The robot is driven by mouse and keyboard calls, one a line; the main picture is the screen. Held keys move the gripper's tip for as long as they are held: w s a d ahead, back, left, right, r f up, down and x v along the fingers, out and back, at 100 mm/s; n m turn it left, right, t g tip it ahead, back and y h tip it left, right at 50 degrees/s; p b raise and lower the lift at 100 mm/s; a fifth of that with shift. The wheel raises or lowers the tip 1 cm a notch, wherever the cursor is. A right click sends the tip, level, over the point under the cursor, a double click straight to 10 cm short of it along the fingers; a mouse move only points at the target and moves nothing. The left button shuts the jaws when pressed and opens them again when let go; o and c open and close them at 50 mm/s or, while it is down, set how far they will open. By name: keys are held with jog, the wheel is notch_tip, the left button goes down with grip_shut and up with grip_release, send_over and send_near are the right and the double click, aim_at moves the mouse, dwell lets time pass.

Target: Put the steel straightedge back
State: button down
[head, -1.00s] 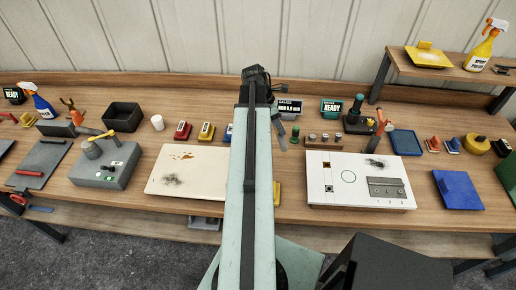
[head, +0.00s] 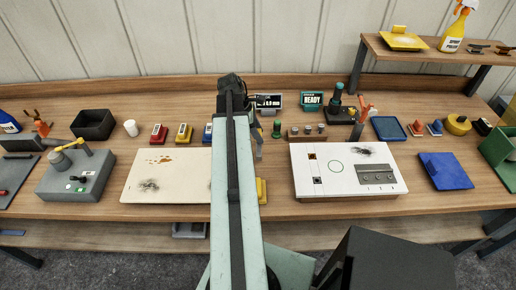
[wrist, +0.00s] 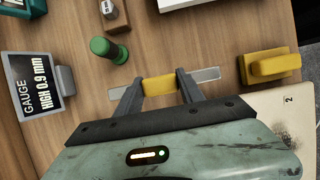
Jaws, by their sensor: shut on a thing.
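The steel straightedge is a flat metal strip with a yellow grip (wrist: 158,86) at its middle. In the wrist view my gripper (wrist: 156,90) is shut on that yellow grip, one finger on each side. The bare steel ends stick out beyond both fingers, and the strip is above the wooden bench. In the head view my arm hides most of the gripper and the straightedge.
A gauge display (wrist: 38,88) reading HIGH 0.9 mm and a green knob-topped piece (wrist: 108,48) stand left of the straightedge. A yellow block (wrist: 270,66) is to its right. A white panel (head: 315,182) and a cream board (head: 135,190) lie on the bench (head: 80,207).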

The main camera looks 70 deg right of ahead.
jog(key=shift+f, duration=0.3)
notch_tip(320, 180, down, 4)
jog(key=b, duration=0.3)
jog(key=shift+b, duration=0.4)
jog(key=shift+r, duration=0.25)
jog(key=shift+f, duration=0.2)
jog(key=c, duration=0.7)
grip_release()
jog(key=shift+r, duration=0.1)
